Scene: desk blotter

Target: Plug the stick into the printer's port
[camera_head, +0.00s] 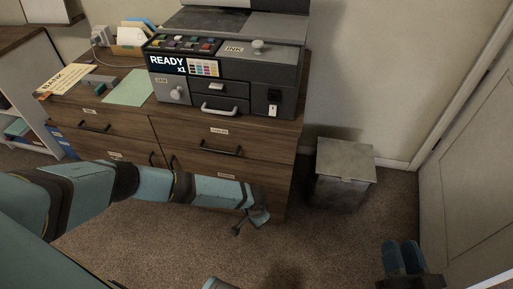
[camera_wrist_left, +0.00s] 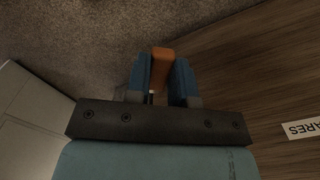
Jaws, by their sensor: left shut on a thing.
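The dark grey printer (camera_head: 228,70) stands on the wooden cabinet, its screen reading READY x1. A small dark port panel (camera_head: 274,97) with a white label below it is at the right of its front. My left gripper (camera_head: 256,217) is low in front of the cabinet's right side, below and apart from the printer. In the left wrist view its blue fingers (camera_wrist_left: 164,80) are shut on an orange stick (camera_wrist_left: 161,60); the stick's far details are unclear. My right gripper (camera_head: 403,257) is at the lower right, its blue fingers close together with nothing seen between them.
The wooden cabinet (camera_head: 222,165) has labelled drawers with dark handles. A green sheet (camera_head: 129,88), a BANK sign (camera_head: 64,80) and a paper box (camera_head: 131,36) lie left of the printer. A grey lidded bin (camera_head: 345,170) stands right of the cabinet. Carpet is free in front.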

